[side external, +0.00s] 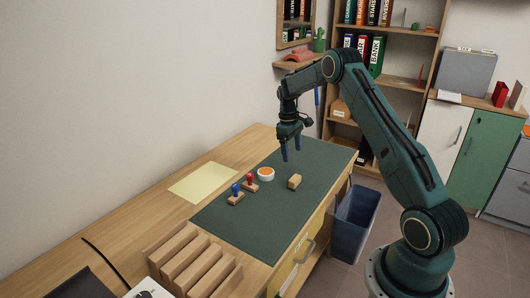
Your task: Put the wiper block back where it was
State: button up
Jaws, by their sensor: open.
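A small tan block (294,182), which looks like the wiper block, lies on the dark green mat (300,215) towards its right edge.
A blue-handled stamp (236,196), a red-handled stamp (250,184) and a white round dish with orange inside (266,174) stand left of the block. Yellow paper (203,183) lies beside the mat. A slotted wooden rack (190,262) stands in front. The mat's near part is clear.

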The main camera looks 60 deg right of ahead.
jog(key=s+a+r+t+h, duration=0.1)
jog(key=s+a+r+t, duration=0.15)
jog(key=a+r, duration=0.75)
jog(key=s+a+r+t, duration=0.1)
jog(key=s+a+r, duration=0.3)
jog(key=a+r, duration=0.6)
jog(key=s+a+r+t, duration=0.1)
jog(key=s+a+t, duration=0.1)
jog(key=s+a, duration=0.4)
jog(key=s+a+r+t+y, duration=0.1)
jog(key=s+a, duration=0.6)
jog(key=s, duration=0.7)
jog(key=shift+s+a+r+t, duration=0.15)
jog(key=shift+s+r+t, duration=0.2)
jog(key=shift+r, duration=0.1)
